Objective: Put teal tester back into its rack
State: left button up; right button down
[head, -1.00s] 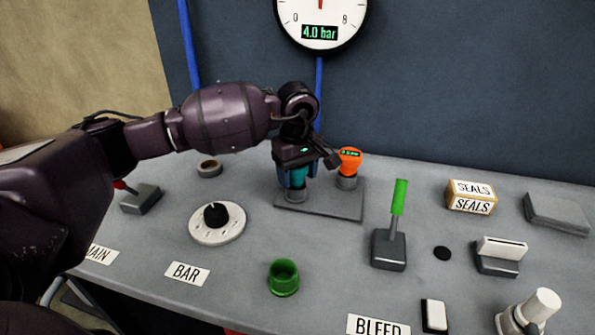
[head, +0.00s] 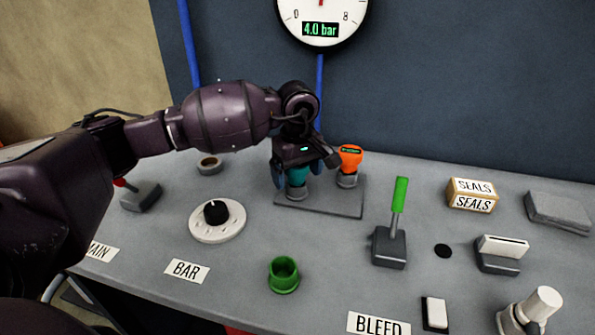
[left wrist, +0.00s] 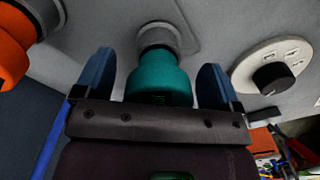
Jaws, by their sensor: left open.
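The teal tester (head: 297,175) stands in the left socket of the grey rack (head: 320,206), partly hidden behind my left gripper (head: 297,181) in the head view. In the left wrist view the teal tester (left wrist: 158,80) sits with its narrow end in a grey socket collar (left wrist: 157,38). My left gripper (left wrist: 158,85) is open, with one blue finger on each side of the tester and a visible gap to each. The orange tester (head: 350,158) stands in the right socket of the rack. My right gripper is not in view.
A black knob on a white dial (head: 217,220) lies left of the rack. A green-handled lever (head: 398,205) stands to its right, and a green cup (head: 284,275) in front. A tape-like ring (head: 208,165) lies behind the dial. The wall gauge (head: 321,15) reads 4.0 bar.

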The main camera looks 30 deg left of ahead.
pick_arm(q)
notch_tip(320, 180, up, 4)
notch_tip(320, 180, up, 6)
jog(key=shift+f+p, duration=0.25)
jog(key=shift+p, duration=0.05)
jog(key=shift+r, duration=0.75)
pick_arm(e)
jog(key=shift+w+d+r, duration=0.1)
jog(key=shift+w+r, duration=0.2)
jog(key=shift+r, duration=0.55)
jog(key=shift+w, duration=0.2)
